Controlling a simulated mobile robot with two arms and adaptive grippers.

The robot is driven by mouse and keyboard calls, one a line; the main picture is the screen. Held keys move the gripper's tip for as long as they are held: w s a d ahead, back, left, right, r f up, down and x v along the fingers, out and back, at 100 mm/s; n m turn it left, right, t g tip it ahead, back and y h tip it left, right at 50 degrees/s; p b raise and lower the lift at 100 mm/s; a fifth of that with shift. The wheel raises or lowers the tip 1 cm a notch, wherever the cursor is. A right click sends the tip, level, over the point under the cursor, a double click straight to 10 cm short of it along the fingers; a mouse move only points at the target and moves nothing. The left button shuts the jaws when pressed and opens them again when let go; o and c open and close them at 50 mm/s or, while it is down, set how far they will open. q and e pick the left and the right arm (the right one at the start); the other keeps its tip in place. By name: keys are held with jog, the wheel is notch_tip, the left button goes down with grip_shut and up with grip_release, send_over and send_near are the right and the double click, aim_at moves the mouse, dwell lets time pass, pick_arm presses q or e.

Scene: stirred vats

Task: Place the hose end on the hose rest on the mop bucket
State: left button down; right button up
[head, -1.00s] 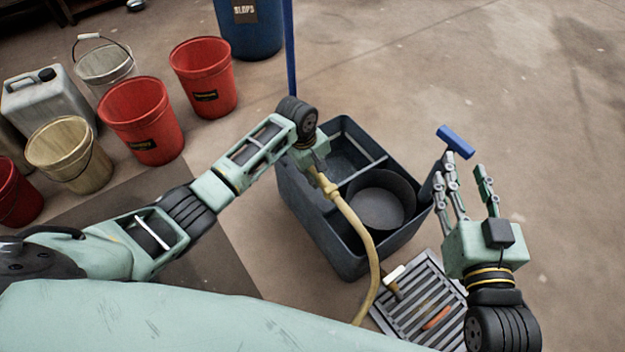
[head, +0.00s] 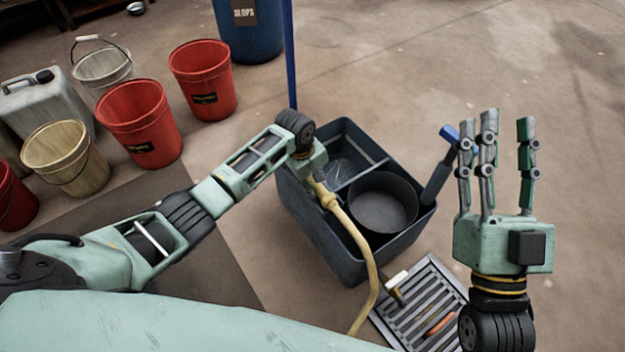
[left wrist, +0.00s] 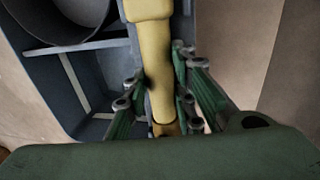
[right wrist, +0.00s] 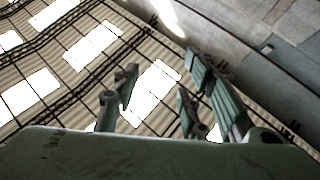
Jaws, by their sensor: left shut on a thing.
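The mop bucket (head: 310,228) is a dark blue-grey tub with a divider and a round black basket (head: 384,203) in its near right part. My left gripper (head: 314,178) is over the bucket's left wall. It is shut on the yellow hose end (head: 325,196), whose hose hangs down toward the floor grate. In the left wrist view the fingers close on both sides of the hose end (left wrist: 152,60), close to the bucket's rim. I cannot make out the hose rest clearly. My right gripper (head: 498,122) is open and empty, fingers upward, right of the bucket.
A dark handle with a blue top (head: 447,132) stands at the bucket's right side. A floor grate (head: 420,305) lies in front, with small items on it. Red buckets (head: 141,122), a jerrycan (head: 45,100) and a blue drum (head: 248,30) stand back left. The right floor is clear.

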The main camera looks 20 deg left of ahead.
pick_arm(q)
jog(key=c, duration=1.5)
grip_release()
jog(key=shift+f, duration=0.15)
jog(key=shift+o, duration=0.2)
